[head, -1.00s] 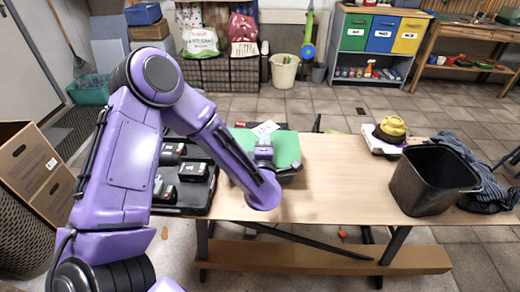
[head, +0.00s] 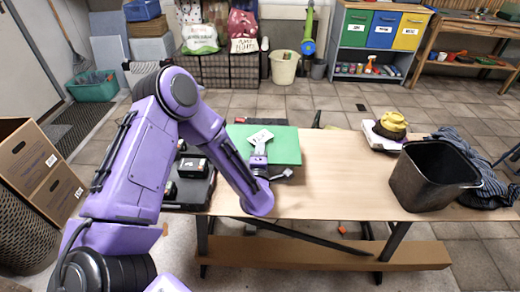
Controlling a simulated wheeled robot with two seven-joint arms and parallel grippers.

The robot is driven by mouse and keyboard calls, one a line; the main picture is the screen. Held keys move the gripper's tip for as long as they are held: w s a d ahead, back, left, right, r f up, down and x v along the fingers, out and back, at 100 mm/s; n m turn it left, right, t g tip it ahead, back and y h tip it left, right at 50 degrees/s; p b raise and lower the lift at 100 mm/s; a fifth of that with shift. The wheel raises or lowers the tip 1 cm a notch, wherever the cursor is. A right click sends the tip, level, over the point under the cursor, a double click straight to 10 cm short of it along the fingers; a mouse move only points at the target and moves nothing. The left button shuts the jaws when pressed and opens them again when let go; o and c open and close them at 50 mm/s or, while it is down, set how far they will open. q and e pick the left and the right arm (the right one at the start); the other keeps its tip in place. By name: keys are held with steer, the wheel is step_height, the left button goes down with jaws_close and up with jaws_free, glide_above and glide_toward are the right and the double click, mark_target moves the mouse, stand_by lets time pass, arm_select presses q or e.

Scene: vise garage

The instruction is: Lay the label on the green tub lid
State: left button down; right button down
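The green tub lid (head: 284,148) lies flat near the left end of the wooden table. The white label (head: 260,136) shows over the middle of the lid, slightly turned, with a small dark mark. My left gripper (head: 261,148) reaches over the lid from the near side, and the label sits at its fingertips. The fingers look shut on the label's near edge, though they are small in view. I cannot tell whether the label touches the lid. My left arm hides the lid's near left part. My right gripper is not in view.
A black case with dark items (head: 194,168) lies left of the lid, partly behind my arm. A black bin (head: 420,182), a dark cloth (head: 490,180) and a yellow object (head: 392,124) stand at the table's right. The table's middle (head: 345,175) is clear.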

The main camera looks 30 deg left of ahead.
arm_select(q)
steer(key=c, duration=1.4)
jaws_free()
steer(key=shift+s, duration=0.1)
steer(key=shift+f, duration=0.1)
